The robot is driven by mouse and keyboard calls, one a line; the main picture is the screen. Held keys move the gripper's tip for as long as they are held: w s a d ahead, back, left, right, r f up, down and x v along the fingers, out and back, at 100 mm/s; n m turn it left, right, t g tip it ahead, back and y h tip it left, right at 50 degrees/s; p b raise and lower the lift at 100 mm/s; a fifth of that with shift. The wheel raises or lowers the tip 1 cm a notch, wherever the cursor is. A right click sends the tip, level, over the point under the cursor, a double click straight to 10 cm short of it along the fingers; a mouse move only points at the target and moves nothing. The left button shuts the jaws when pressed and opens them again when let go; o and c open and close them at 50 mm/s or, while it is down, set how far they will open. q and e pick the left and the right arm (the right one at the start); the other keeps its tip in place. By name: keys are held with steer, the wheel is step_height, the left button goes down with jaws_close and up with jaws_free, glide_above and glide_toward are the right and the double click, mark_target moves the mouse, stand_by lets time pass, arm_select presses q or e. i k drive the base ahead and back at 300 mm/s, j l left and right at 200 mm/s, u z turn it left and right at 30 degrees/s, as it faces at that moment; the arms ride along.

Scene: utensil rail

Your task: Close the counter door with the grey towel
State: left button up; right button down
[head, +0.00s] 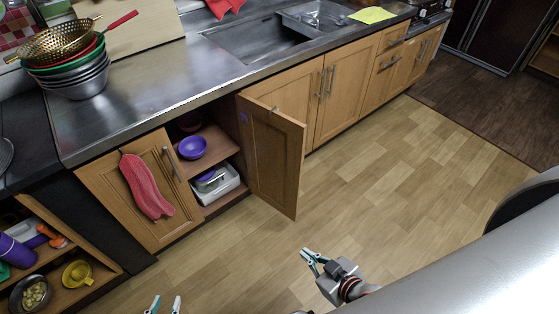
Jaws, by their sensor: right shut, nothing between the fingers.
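One wooden counter door (274,158) stands wide open, swung out over the floor from the right side of a cabinet opening. No grey towel shows on its visible face. A red towel (146,186) hangs on the closed door (106,196) left of the opening. My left gripper (165,304) is at the bottom edge, fingertips apart and empty, below the closed door. My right gripper (313,258) is shut and empty over the floor, below and right of the open door, apart from it.
The open cabinet holds a purple bowl (192,147) and a white container (214,184). An open shelf (72,296) with dishes is at lower left. Stacked bowls and a colander (62,48) stand on the counter near the sink (255,40). The wooden floor (380,190) is clear.

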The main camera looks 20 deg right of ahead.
mark_target(274, 142)
steer(key=i+l+u, duration=0.1)
steer(key=l, duration=0.4)
steer(key=l+u, duration=0.15)
steer(key=l, duration=0.3)
steer(key=l+u, duration=0.4)
steer(key=l, duration=0.55)
steer(key=l+u, duration=0.45)
steer(key=l, duration=0.55)
steer(key=i+l+u, duration=0.2)
steer(key=l, duration=0.25)
steer(key=l+u, duration=0.25)
steer(key=l, duration=0.2)
steer(key=k+l+u, duration=0.1)
steer(key=l, duration=0.35)
